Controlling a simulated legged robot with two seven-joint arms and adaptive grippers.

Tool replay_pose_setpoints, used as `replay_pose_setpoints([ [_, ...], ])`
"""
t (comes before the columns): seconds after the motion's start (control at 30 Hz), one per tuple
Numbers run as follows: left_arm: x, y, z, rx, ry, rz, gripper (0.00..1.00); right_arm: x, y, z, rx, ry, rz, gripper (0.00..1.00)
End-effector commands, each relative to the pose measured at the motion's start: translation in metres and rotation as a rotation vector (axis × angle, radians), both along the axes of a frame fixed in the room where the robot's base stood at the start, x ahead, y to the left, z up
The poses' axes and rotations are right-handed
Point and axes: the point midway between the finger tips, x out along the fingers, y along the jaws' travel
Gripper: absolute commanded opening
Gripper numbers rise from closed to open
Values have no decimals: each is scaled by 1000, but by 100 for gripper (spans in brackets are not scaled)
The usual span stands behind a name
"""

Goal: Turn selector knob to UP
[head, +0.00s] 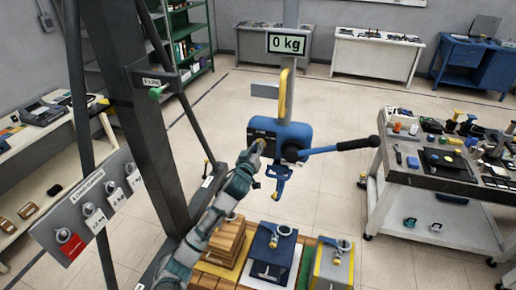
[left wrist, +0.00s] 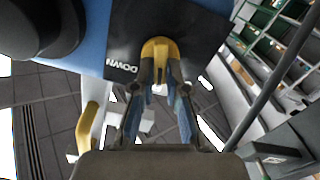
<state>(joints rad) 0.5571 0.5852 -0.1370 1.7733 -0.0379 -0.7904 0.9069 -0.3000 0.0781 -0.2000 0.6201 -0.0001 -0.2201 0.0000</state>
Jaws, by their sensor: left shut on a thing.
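The blue hoist body (head: 272,131) hangs below the 0 kg display (head: 287,43). It has a black selector plate (left wrist: 198,28) on its side. The yellow selector knob (left wrist: 157,46) stands on this plate, and the word DOWN, upside down in the left wrist view, is printed beside it. My left gripper (left wrist: 160,72) is shut on the knob, with one finger on each side. In the head view my left gripper (head: 254,154) reaches up to the hoist's left side and largely hides the knob there. My right gripper is in neither view.
A long black-tipped lever (head: 340,147) sticks out to the right of the hoist. A blue hook (head: 279,176) hangs below it. Weight blocks (head: 272,252) stand underneath. A dark steel column (head: 150,120) rises at left, and a tool cart (head: 440,180) stands at right.

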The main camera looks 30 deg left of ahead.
Motion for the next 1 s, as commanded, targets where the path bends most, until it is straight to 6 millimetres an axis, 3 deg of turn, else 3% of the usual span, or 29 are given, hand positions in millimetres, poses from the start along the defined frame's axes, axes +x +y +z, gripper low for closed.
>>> replay_pose_setpoints([
  [0.5,-1,4,0,-327,-80,2,0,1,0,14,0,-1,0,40],
  [1.0,-1,5,0,-388,-98,2,0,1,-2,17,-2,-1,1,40],
])
